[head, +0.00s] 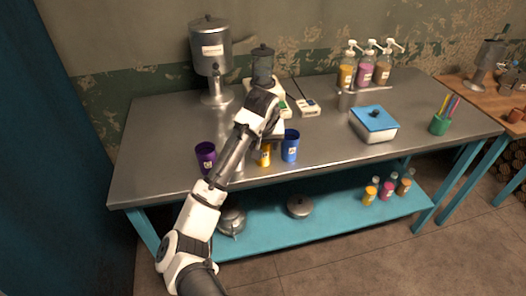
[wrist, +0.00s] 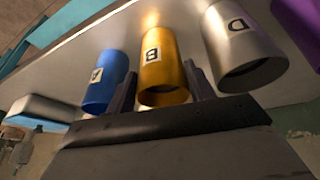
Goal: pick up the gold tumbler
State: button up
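The gold tumbler (head: 264,157), marked B, stands upright near the front of the metal table. My gripper (wrist: 160,80) is over it, pointing down, with one finger on each side of the gold tumbler (wrist: 163,60) in the wrist view. Narrow gaps show beside it, so the fingers look open. In the head view my arm partly hides it.
A blue tumbler (head: 290,147) stands close on the right, and a silver tumbler (wrist: 240,48) close on the other side. A purple tumbler (head: 206,156) stands farther left.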

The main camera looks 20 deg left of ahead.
jog(key=c, duration=0.4)
